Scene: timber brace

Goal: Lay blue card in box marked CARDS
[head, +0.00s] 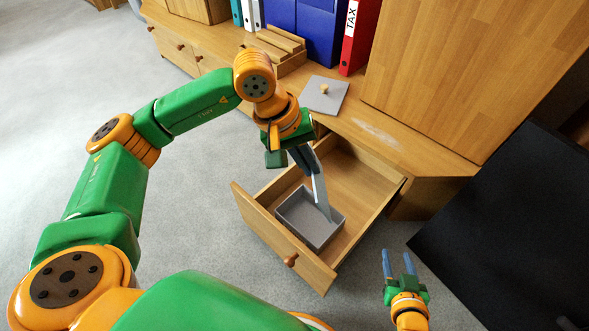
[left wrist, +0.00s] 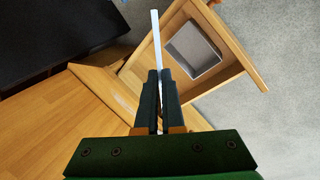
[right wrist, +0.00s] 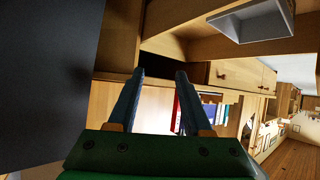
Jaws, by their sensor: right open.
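My left gripper (head: 306,168) is shut on a thin pale blue-grey card (head: 321,194), seen nearly edge-on and tilted downward. In the left wrist view the card (left wrist: 156,38) sticks out as a whitish strip beyond the fingertips (left wrist: 159,76). An open grey box (head: 301,237) sits in the pulled-out drawer. The card's lower end overlaps the box's opening in the head view; I cannot tell how deep it is. The box also shows in the left wrist view (left wrist: 182,73). No CARDS marking is readable. My right gripper (head: 398,255) is open and empty, right of the drawer.
The wooden drawer (head: 372,207) has free room behind the box. A grey lid with a knob (head: 334,103) lies on the cabinet top. A red TAX binder (head: 357,40) and blue binders (head: 319,30) stand behind. A black panel (head: 510,230) is at right.

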